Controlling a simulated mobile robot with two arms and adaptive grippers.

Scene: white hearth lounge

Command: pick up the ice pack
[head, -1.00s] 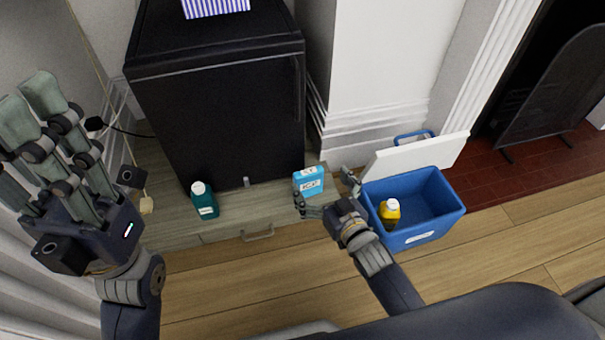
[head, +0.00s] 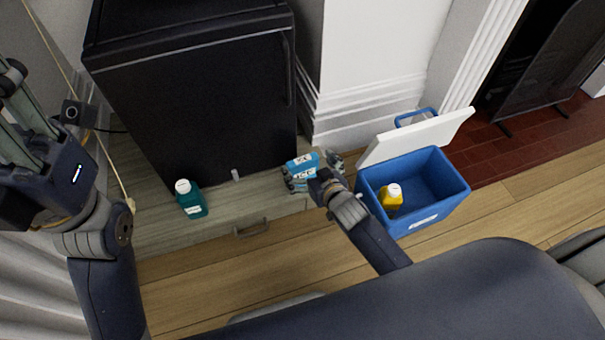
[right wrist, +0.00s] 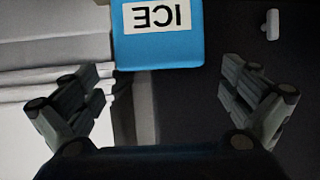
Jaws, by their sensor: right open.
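The ice pack (head: 302,161) is a light blue block with a white label, standing on the low wooden cabinet in front of the black fridge. In the right wrist view the ice pack (right wrist: 158,45) shows its "ICE" label upside down, ahead of and between the fingers. My right gripper (head: 312,172) is open at the ice pack, with fingers to either side of it; the right wrist view also shows the open gripper (right wrist: 160,100). I cannot tell whether the fingers touch it. My left gripper (head: 15,125) is at the left edge, away from the ice pack, partly cut off.
A teal bottle (head: 190,200) stands on the cabinet (head: 228,212) left of the ice pack. A blue cooler (head: 430,205) with its white lid (head: 418,137) open stands at right, holding a yellow bottle (head: 391,198). The black fridge (head: 195,100) rises behind.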

